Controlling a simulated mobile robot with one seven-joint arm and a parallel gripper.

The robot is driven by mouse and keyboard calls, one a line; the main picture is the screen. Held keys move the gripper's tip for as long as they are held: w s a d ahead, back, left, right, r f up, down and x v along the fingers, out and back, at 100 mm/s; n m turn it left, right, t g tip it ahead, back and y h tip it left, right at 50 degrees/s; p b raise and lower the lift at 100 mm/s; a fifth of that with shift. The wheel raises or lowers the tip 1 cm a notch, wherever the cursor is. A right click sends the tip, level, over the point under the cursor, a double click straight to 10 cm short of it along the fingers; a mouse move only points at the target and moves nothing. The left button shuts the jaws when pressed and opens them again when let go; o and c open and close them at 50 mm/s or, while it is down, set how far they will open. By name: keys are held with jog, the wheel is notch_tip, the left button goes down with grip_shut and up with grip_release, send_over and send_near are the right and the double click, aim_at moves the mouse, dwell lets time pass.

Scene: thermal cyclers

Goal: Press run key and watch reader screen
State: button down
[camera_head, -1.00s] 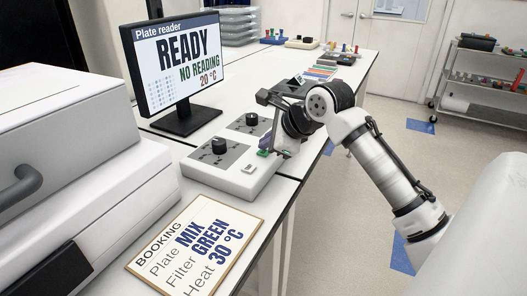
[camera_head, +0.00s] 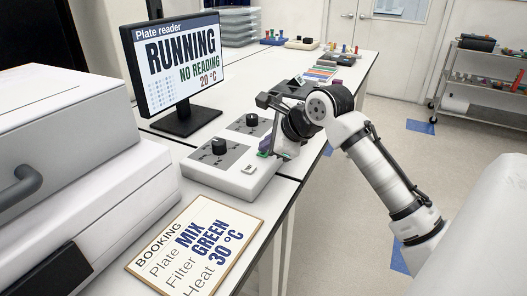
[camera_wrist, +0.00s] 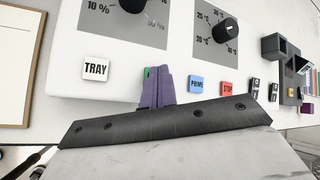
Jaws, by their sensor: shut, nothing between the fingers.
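The plate reader screen (camera_head: 181,62) stands at the back left in the head view and reads "RUNNING", "NO READING", "20 °C". The control box (camera_head: 227,171) in front of it has two black dials (camera_head: 219,146) and a row of keys along its near edge. In the wrist view the purple fingers of my gripper (camera_wrist: 153,80) are shut and point down at the key row, between the TRAY key (camera_wrist: 96,69) and the PRIME key (camera_wrist: 198,85). A sliver of green shows at the fingertips; most of that key is hidden. The red STOP key (camera_wrist: 228,88) is further right.
A booking card (camera_head: 196,246) reading Plate MIX, Filter GREEN, Heat 30 °C lies on the bench in front of the box. A large grey-white machine (camera_head: 80,190) fills the left side. Racks and small items stand further along the bench. The floor right of it is open.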

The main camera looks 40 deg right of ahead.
jog(key=shift+r+p, duration=0.6)
jog(key=shift+r, duration=0.1)
notch_tip(320, 180, up, 5)
jog(key=p, duration=0.4)
jog(key=shift+r+p, duration=0.1)
jog(key=shift+p, duration=0.25)
dwell(0.5)
